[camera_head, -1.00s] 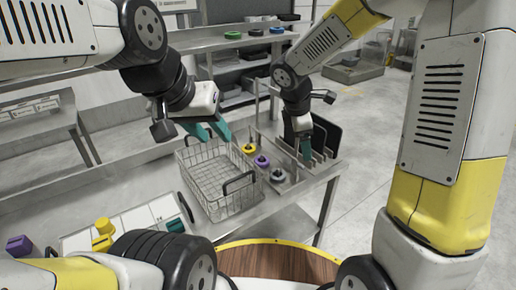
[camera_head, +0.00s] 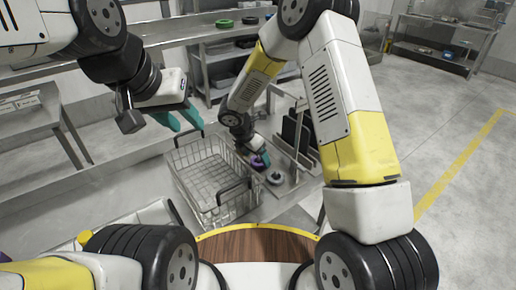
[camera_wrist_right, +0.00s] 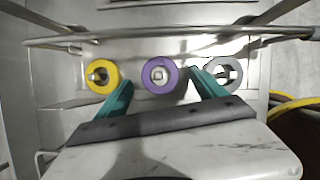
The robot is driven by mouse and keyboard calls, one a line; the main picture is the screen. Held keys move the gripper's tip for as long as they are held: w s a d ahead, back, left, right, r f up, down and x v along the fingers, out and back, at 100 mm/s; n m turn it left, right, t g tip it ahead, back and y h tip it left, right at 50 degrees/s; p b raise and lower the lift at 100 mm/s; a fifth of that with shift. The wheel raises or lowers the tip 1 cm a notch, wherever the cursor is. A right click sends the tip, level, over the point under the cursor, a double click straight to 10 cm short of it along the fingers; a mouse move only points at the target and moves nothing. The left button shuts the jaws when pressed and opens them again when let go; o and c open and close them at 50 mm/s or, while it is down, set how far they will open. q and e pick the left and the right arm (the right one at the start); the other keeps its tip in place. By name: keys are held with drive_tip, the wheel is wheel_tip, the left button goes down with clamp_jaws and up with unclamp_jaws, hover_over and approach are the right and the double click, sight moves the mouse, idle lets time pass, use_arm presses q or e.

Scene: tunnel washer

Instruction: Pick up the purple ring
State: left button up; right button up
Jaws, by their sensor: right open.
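The purple ring (camera_wrist_right: 159,75) shows in the right wrist view around a small metal peg, between a yellow ring (camera_wrist_right: 102,76) and a grey ring (camera_wrist_right: 223,73). My right gripper (camera_wrist_right: 162,82) is open and empty, its teal fingers on either side of the purple ring's near part; I cannot tell if they touch it. In the head view the purple ring (camera_head: 261,159) is partly hidden by my right gripper and the grey ring (camera_head: 274,177) stands nearer. The yellow ring is hidden there. My left gripper (camera_head: 181,118) is open and empty above the wire basket.
The wire basket (camera_head: 214,190) with black handles stands just left of the rings. Black upright plates (camera_head: 296,133) stand in a rack to their right. A green ring (camera_head: 224,23) lies on a shelf behind. Open floor lies at the right.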

drive_tip(key=shift+x, duration=0.85)
drive_tip(key=c, duration=1.5)
drive_tip(key=shift+o, duration=0.2)
drive_tip(key=shift+r, duration=0.15)
wheel_tip(320, 180, up, 18)
